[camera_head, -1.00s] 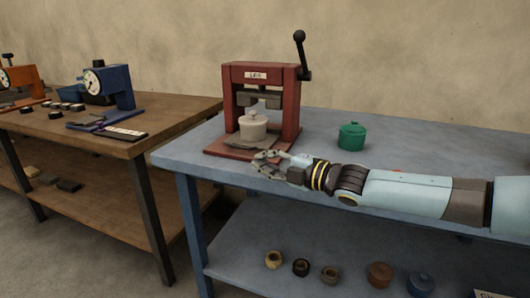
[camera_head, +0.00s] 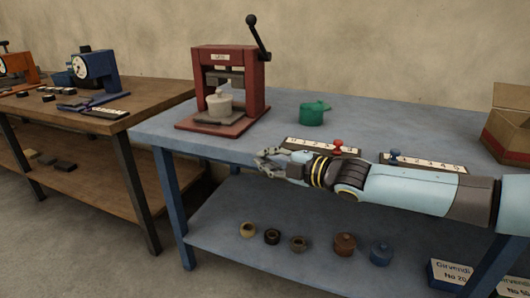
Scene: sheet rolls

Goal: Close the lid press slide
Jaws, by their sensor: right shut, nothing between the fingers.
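The red lid press (camera_head: 249,85) stands at the far left of the blue-grey table, with its lever (camera_head: 259,38) raised. A reddish-brown base or slide plate (camera_head: 190,124) reaches out at its front. A cream lidded pot (camera_head: 219,106) sits between the posts, under the press head. I cannot tell how far the slide is pulled out. My right gripper (camera_head: 262,160) is at the table's front edge, to the front right of the press and apart from it. Its fingers are shut and empty. My left gripper is out of view.
A green pot (camera_head: 312,115) stands right of the press. Two scale strips, with a red knob (camera_head: 338,147) and a blue knob (camera_head: 394,155), lie behind my right arm. A cardboard box (camera_head: 508,137) stands far right. The lower shelf holds several rolls and pots.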

